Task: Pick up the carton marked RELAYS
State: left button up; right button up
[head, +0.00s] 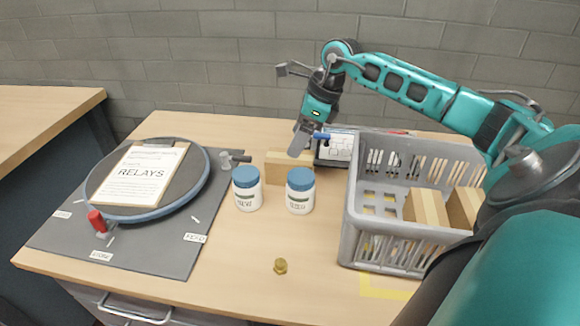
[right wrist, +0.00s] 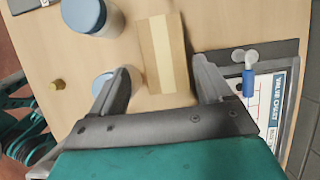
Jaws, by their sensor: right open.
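A cardboard carton (head: 277,167) with a pale tape strip stands on the table behind two blue-lidded jars; no marking on it is readable. In the right wrist view the carton (right wrist: 163,55) lies between the spread fingers of my right gripper (right wrist: 163,78). My right gripper (head: 300,142) is open and empty, over the carton's right end. The word RELAYS shows on a sheet on a clipboard (head: 140,175), on a round turntable (head: 186,192). Two more taped cartons (head: 426,208) sit in the grey crate (head: 352,215), their markings not seen. My left gripper is not in view.
Jars (head: 247,190) and (head: 300,192) stand close in front of the carton. A valve chart board (head: 337,150) with a blue-handled part lies right of it. A grey-handled fitting (head: 232,160) is left. A small brass piece (head: 281,266) lies in front. The front middle table is mostly clear.

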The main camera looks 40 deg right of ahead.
aim_at(290, 160)
jog(key=x, duration=0.2)
jog(key=shift+f, duration=0.3)
jog(key=shift+d+x, duration=0.15)
jog(key=shift+x, duration=1.1)
jog(key=shift+d+x, duration=0.2)
jog(key=shift+x, duration=1.1)
jog(key=shift+s+f+b, duration=0.1)
jog(key=shift+f+b, duration=0.2)
jog(key=shift+f, duration=0.05)
jog(key=c, duration=0.9)
jog(key=shift+c, duration=0.5)
jog(key=shift+r, duration=0.1)
jog(key=shift+r, duration=0.1)
